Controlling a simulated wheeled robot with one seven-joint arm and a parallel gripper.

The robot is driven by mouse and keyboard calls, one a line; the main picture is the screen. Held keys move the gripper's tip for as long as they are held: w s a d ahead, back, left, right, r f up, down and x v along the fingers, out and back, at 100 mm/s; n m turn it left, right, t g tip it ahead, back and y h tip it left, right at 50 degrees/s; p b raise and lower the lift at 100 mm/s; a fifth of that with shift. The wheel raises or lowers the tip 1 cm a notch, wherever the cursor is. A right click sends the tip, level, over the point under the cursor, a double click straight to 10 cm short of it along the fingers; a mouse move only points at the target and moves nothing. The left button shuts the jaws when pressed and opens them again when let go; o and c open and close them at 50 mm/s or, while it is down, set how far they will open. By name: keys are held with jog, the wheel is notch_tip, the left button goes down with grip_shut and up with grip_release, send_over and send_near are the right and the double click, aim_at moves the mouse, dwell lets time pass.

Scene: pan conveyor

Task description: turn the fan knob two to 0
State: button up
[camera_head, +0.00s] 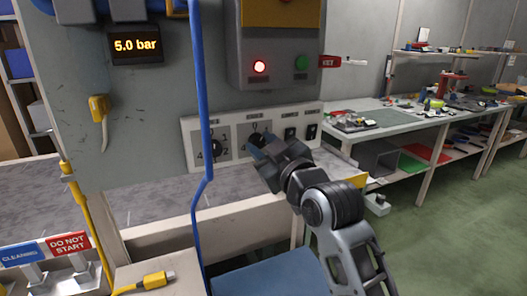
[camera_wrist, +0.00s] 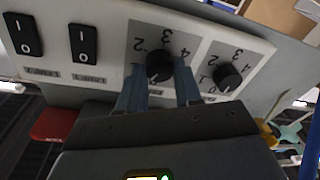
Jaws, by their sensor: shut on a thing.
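A white control panel (camera_head: 186,130) carries two round black knobs on grey dials with number marks. The right knob (camera_head: 256,138) is partly covered by my gripper (camera_head: 264,149). In the wrist view, where the panel appears upside down, this knob (camera_wrist: 158,66) sits between the two blue fingers of my gripper (camera_wrist: 160,82), which is shut on it. Its white pointer line shows at the lower left in that view, but the mark it points to is hidden. The other knob (camera_head: 215,147) is free; it also shows in the wrist view (camera_wrist: 228,76). The name labels are too small to read.
Two black rocker switches (camera_head: 290,134) (camera_head: 311,131) are right of the held knob. A grey box (camera_head: 270,62) with a lit red lamp and a green button is above. A blue vertical pipe (camera_head: 203,100) crosses between my camera and the panel. A workbench (camera_head: 410,118) stands right.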

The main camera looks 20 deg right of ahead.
jog(key=n+b, duration=0.1)
jog(key=n, duration=0.5)
jog(key=shift+g+b, duration=0.3)
jog(key=shift+b, duration=0.05)
jog(key=shift+n, duration=0.3)
jog(key=o, duration=1)
jog(key=shift+o, duration=0.2)
jog(key=shift+s, duration=0.1)
jog(key=s+b, duration=0.1)
jog(key=s, duration=0.6)
jog(key=shift+s+d, duration=0.3)
jog(key=shift+d, duration=0.05)
